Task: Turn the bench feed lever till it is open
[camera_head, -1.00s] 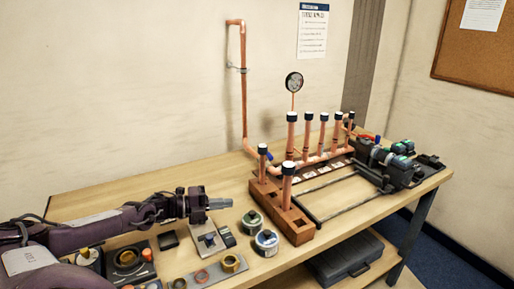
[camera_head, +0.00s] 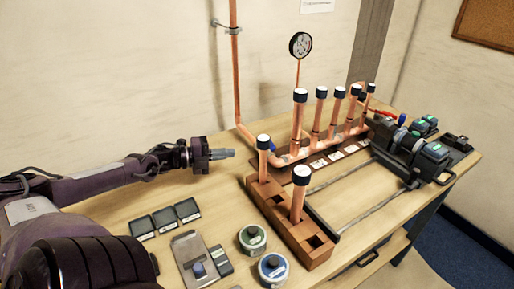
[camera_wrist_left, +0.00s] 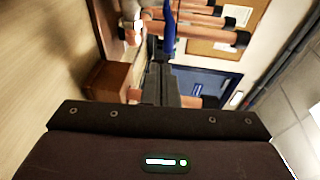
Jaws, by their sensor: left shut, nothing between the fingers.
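A copper manifold (camera_head: 300,157) stands along the back of the bench, with a copper feed pipe (camera_head: 236,80) rising at its left end. A small blue handle (camera_head: 271,144) shows by that end, partly hidden behind a capped tube; a blue handle (camera_wrist_left: 170,28) is also ahead of the fingers in the left wrist view. A red handle (camera_head: 384,112) shows at the far right end. I cannot tell for certain which handle is the bench feed lever. My left gripper (camera_head: 230,153) is shut and empty, left of the blue handle and apart from it. My right gripper is not in view.
A brown wooden block (camera_head: 284,229) holding capped copper tubes stands right of my left gripper. A pressure gauge (camera_head: 300,45) rises behind. Tins (camera_head: 252,238) and small dark boxes (camera_head: 164,220) lie in front. A dark machine (camera_head: 413,150) occupies the right end.

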